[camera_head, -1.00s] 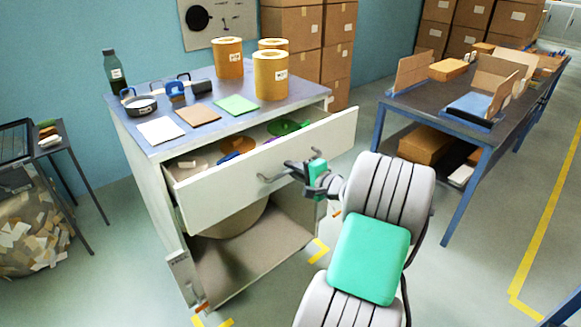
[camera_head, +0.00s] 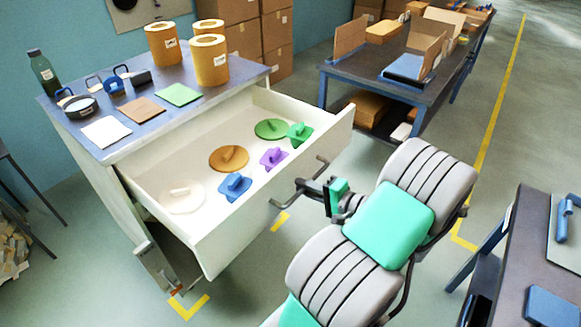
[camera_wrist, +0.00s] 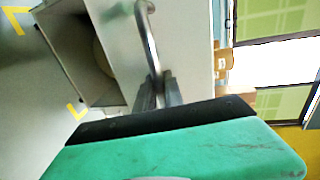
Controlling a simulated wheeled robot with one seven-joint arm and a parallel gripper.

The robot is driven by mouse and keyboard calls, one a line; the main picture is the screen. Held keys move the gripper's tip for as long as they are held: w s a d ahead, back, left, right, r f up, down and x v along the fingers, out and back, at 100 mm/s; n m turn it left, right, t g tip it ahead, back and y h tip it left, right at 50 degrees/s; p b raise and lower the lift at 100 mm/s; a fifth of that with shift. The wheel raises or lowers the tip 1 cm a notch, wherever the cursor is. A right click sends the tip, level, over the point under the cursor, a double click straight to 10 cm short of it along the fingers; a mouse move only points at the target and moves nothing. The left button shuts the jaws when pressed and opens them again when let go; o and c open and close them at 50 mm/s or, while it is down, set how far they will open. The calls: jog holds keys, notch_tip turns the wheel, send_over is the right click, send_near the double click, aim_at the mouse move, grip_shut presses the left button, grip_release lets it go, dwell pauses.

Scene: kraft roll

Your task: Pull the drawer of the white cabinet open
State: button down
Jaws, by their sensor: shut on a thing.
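The white cabinet (camera_head: 92,178) stands at the left in the head view. Its drawer (camera_head: 250,206) is pulled well out, with its inside showing. My gripper (camera_head: 303,187) is at the drawer front, shut on the metal bar handle (camera_head: 318,166). In the wrist view the two fingers of my gripper (camera_wrist: 158,92) close around the handle (camera_wrist: 147,32), in front of the white drawer face (camera_wrist: 187,35).
The drawer holds round lids, including an orange one (camera_head: 229,158), and small blue, purple and green pieces. Yellow rolls (camera_head: 211,62), a bottle (camera_head: 43,73) and coloured sheets stand on the cabinet top. A dark table (camera_head: 535,240) stands close at the right.

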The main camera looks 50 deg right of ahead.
jog(key=shift+p+v, duration=0.55)
jog(key=shift+v, duration=0.45)
jog(key=shift+f, duration=0.2)
jog(key=c, duration=1.5)
grip_release()
jog(key=shift+o, duration=0.2)
jog(key=shift+s, duration=0.15)
jog(key=p+v, duration=0.4)
jog(key=v, duration=0.3)
jog(key=shift+s, duration=0.25)
jog(key=shift+w+d, duration=0.1)
